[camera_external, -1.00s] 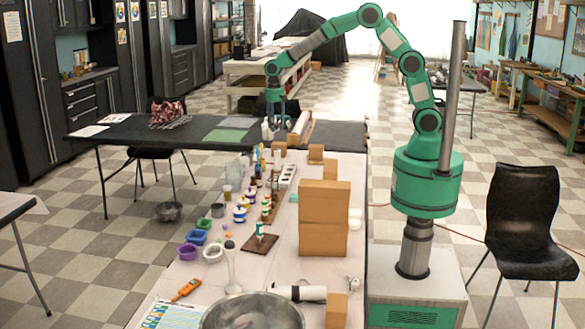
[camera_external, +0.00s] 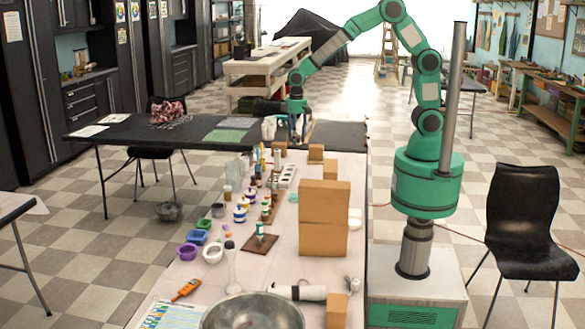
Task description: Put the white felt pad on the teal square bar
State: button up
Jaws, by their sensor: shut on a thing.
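My gripper (camera_external: 298,138) is low over the far end of the long table, by the brown boxes. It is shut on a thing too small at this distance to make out. I cannot pick out the white felt pad for sure. A small teal piece (camera_external: 293,198) lies on the table left of the tall brown boxes; I cannot tell whether it is the teal square bar.
Stacked brown boxes (camera_external: 324,218) stand on the right of the long table (camera_external: 200,285). Bottles and jars (camera_external: 241,210) crowd its middle. A metal bowl (camera_external: 252,312) is in front. A black table (camera_external: 150,131) stands at the far left.

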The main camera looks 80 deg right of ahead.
send_over(296, 195)
notch_tip(296, 195, down, 17)
jog(key=shift+w+a, duration=0.1)
jog(key=shift+a, duration=0.15)
jog(key=shift+f, duration=0.1)
jog(key=shift+f+b, duration=0.5)
jog(key=shift+f, duration=2.5)
jog(key=shift+f, duration=0.1)
jog(key=shift+f+b, duration=0.3)
jog(key=shift+f, duration=1.5)
jog(key=shift+f, duration=0.15)
jog(key=o, duration=1.2)
jog(key=shift+c, duration=0.2)
